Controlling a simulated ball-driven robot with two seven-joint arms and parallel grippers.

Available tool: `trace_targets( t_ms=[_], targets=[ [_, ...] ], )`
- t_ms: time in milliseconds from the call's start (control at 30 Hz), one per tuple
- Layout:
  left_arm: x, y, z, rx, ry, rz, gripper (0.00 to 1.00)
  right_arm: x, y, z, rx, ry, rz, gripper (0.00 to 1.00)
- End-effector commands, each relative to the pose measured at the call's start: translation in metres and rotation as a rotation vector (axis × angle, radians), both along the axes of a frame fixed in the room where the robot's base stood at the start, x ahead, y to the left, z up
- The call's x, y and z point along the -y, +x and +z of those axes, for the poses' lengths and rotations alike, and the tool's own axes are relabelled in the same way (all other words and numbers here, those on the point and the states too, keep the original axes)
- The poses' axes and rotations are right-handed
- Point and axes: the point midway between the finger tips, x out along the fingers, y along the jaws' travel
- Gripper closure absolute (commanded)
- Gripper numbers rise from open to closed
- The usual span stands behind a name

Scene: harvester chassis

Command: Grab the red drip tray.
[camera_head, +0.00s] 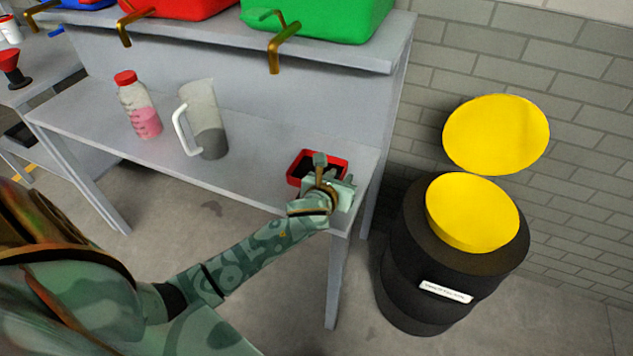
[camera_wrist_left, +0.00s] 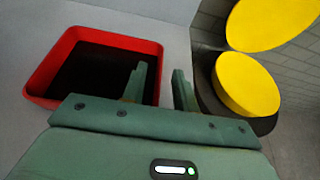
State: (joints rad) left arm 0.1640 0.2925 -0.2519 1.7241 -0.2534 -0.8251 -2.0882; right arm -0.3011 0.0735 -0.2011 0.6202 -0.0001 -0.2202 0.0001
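The red drip tray (camera_head: 292,174) is a small open box with a dark inside, on the right end of the grey lower shelf. It fills the left of the left wrist view (camera_wrist_left: 95,38). My left gripper (camera_head: 330,168) is over the tray's near right side. In the left wrist view its fingers (camera_wrist_left: 160,72) are apart, one over the tray's dark inside and the other outside the right wall, with that wall between them. I cannot tell whether either finger touches it. My right gripper is not in view.
A clear jug (camera_head: 207,112) with grey contents and a red-capped bottle (camera_head: 138,105) stand left of the tray on the shelf (camera_head: 245,125). Brass taps (camera_head: 275,55) hang from containers above.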

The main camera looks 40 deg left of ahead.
Motion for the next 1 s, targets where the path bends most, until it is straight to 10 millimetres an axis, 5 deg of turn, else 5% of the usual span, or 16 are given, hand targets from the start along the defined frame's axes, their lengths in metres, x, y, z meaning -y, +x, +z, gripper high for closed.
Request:
trace_targets(
  t_ms=[267,367,400,767,1000],
  targets=[
    [-0.001,0.004,-0.001,0.001,-0.001,0.0,0.71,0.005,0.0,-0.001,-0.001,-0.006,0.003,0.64],
    [-0.001,0.004,-0.001,0.001,-0.001,-0.001,0.99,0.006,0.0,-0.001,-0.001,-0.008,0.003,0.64],
    [-0.001,0.004,-0.001,0.001,-0.001,-0.001,1.0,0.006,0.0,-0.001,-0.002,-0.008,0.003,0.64],
    [-0.001,0.004,0.001,0.001,0.0,-0.001,1.0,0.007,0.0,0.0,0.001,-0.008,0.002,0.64],
    [-0.001,0.005,0.034,0.008,0.002,-0.001,1.0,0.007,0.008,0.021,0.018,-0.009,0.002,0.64]
  ],
)
